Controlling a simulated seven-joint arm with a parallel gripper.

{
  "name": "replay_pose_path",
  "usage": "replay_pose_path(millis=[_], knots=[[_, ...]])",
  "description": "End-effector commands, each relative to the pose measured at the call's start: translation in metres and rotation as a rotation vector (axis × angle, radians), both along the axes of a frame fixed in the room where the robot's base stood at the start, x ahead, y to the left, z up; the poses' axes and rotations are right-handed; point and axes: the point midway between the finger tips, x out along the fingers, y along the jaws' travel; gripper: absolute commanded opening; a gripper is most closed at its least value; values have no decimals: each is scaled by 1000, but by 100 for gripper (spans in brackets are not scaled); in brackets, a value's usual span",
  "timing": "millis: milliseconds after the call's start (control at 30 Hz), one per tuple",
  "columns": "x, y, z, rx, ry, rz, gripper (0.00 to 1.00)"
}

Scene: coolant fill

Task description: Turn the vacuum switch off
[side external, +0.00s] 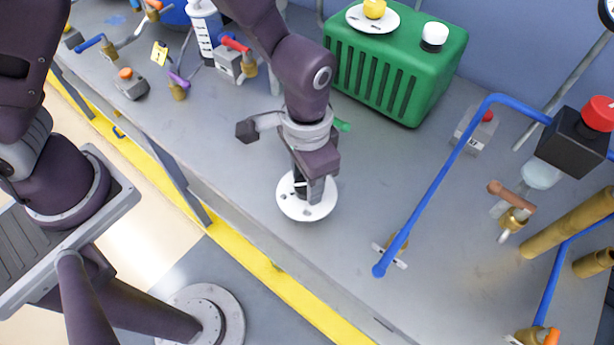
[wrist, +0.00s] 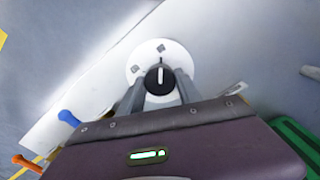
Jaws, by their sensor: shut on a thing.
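A rotary switch, a white round plate (side external: 297,207) with a black knob, sits on the grey bench near its front edge. The wrist view shows its plate (wrist: 175,58) and black knob (wrist: 158,79). Two small grey marks are on the plate, one at upper left and one at the top. The knob's white line points up toward the top mark. My gripper (side external: 308,186) is over the switch, pointing down. In the wrist view my gripper (wrist: 160,87) has a finger on each side of the knob, shut on it. No label is readable.
A green ribbed box (side external: 398,70) stands behind, with a white plate and yellow object on top. A blue pipe (side external: 440,185) arches up at right, beside a black box with a red knob (side external: 600,112). Valves and small switches lie at upper left. The bench around the switch is clear.

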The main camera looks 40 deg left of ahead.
Motion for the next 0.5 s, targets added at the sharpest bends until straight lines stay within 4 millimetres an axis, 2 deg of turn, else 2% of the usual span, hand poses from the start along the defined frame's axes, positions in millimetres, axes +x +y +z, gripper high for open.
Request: replay_pose_path(millis=[267, 500], knots=[[0, 0, 1, -1, 0, 50, 0], [0, 0, 1, 0, 1, 213, 1]])
